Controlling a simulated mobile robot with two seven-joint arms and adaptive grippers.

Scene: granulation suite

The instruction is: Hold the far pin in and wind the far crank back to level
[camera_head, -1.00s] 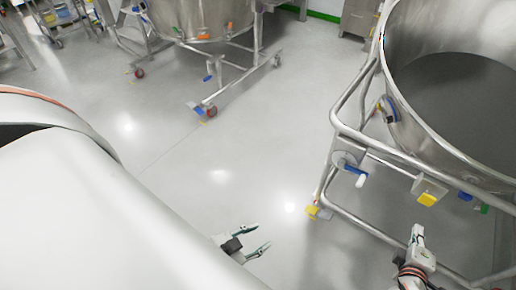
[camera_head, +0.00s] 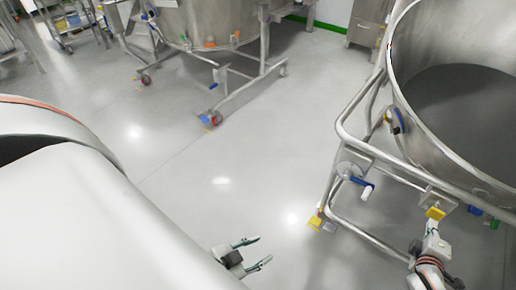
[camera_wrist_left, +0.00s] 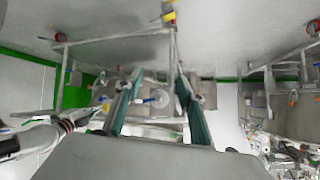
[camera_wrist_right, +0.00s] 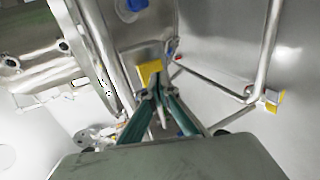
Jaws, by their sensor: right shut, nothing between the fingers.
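The crank (camera_head: 349,170), a pale disc with a blue and white handle, sits on the side rail of the right-hand steel bowl's frame. Its handle points down to the right. A yellow block (camera_head: 435,213) on a bracket farther along the rail seems to be the pin part. My right gripper (camera_head: 433,231) is shut just below the block. In the right wrist view its fingertips are at the yellow block (camera_wrist_right: 150,72); I cannot tell whether they press it. My left gripper (camera_head: 264,248) is open and empty over the floor, well left of the crank.
The steel bowl (camera_head: 455,150) fills the right side, with tubular frame legs and a yellow-marked foot (camera_head: 315,222) below the crank. A second vessel on a wheeled frame (camera_head: 245,92) stands at the back. The floor between them is clear.

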